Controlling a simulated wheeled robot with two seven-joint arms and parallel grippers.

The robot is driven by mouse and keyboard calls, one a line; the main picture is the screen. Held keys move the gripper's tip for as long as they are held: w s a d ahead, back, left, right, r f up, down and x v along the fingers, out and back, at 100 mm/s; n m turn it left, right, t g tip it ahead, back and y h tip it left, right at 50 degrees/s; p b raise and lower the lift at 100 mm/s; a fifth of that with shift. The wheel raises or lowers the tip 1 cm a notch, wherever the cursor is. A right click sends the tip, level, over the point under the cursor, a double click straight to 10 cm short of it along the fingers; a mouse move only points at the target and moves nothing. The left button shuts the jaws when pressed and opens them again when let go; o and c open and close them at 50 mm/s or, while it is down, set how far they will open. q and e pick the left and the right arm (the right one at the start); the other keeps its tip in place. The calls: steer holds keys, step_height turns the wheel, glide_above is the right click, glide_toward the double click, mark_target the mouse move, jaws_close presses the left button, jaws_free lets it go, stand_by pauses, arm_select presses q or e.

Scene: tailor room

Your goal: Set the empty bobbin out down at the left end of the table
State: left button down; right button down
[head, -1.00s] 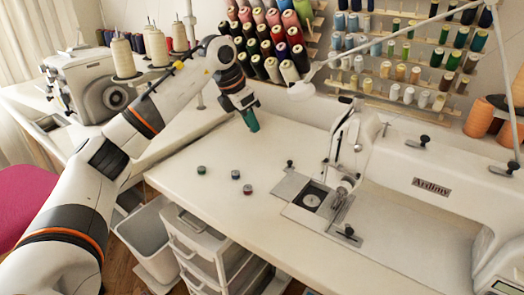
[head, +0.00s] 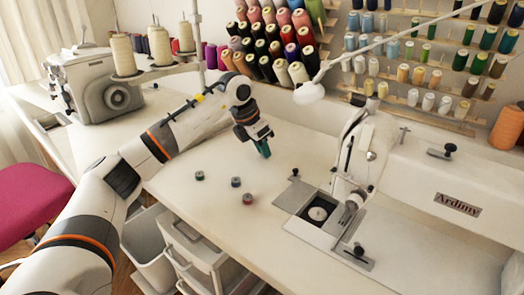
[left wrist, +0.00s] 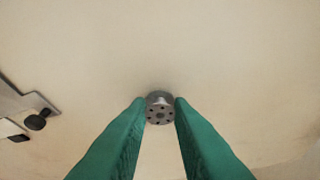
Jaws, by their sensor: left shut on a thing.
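A small silver metal bobbin (left wrist: 160,109) with holes in its face and no thread visible is pinched between the green fingertips of my left gripper (left wrist: 161,104). In the head view my left gripper (head: 264,153) points down over the white table (head: 225,225), behind and slightly right of the loose bobbins; the held bobbin is too small to make out there. The wrist view shows bare table surface around the bobbin; I cannot tell whether it touches it. My right gripper is not in view.
Three small threaded bobbins, a green one (head: 199,176), a blue one (head: 236,182) and a red one (head: 248,198), stand on the table. The white sewing machine (head: 440,200) is at the right, its bobbin area (head: 304,202) open. Thread cones (head: 285,45) stand behind.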

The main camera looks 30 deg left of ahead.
arm_select(q)
steer(key=shift+f, duration=0.15)
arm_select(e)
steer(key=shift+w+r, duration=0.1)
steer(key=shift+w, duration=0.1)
arm_select(q)
steer(key=shift+f, duration=0.2)
steer(key=c, duration=1.3)
jaws_free()
steer(key=shift+r, duration=0.1)
